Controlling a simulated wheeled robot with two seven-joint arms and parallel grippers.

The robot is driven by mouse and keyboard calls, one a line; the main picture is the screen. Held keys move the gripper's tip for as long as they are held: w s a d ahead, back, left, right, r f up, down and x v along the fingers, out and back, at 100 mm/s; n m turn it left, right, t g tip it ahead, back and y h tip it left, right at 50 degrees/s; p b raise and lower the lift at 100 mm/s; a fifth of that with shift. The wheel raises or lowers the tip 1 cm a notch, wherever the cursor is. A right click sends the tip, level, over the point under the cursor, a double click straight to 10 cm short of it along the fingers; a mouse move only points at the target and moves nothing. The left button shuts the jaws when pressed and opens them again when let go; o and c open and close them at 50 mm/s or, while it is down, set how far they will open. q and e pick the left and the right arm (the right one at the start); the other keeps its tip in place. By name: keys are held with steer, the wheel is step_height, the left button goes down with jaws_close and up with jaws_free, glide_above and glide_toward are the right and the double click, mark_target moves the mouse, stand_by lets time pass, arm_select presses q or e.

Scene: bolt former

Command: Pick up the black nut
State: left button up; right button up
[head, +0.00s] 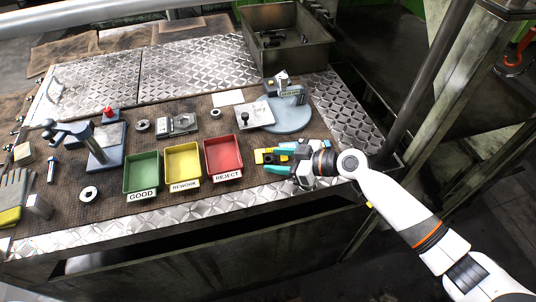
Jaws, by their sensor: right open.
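I cannot pick out a clearly black nut at this size. A dark grey ring-shaped nut (142,126) lies on the brown mat left of centre. A lighter ring (89,193) with a dark hole lies nearer the front left, and a small grey nut (215,113) lies above the red bin. My right gripper (268,163) is open, with teal fingers pointing left, just right of the red bin. A yellow object (266,155) shows at its upper finger; whether they touch is unclear. My left gripper is out of view.
Green (142,177), yellow (183,164) and red (223,157) bins labelled GOOD, REWORK and REJECT stand in a row. A round grey-blue stand (289,118) is behind my right gripper. A metal bin (306,57) is at the back. A blue-grey lever device (106,157) stands left.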

steer(key=shift+w+a+f, duration=0.1)
steer(key=shift+a+f, duration=0.05)
steer(key=shift+a, duration=0.15)
steer(key=shift+d, duration=0.1)
jaws_close()
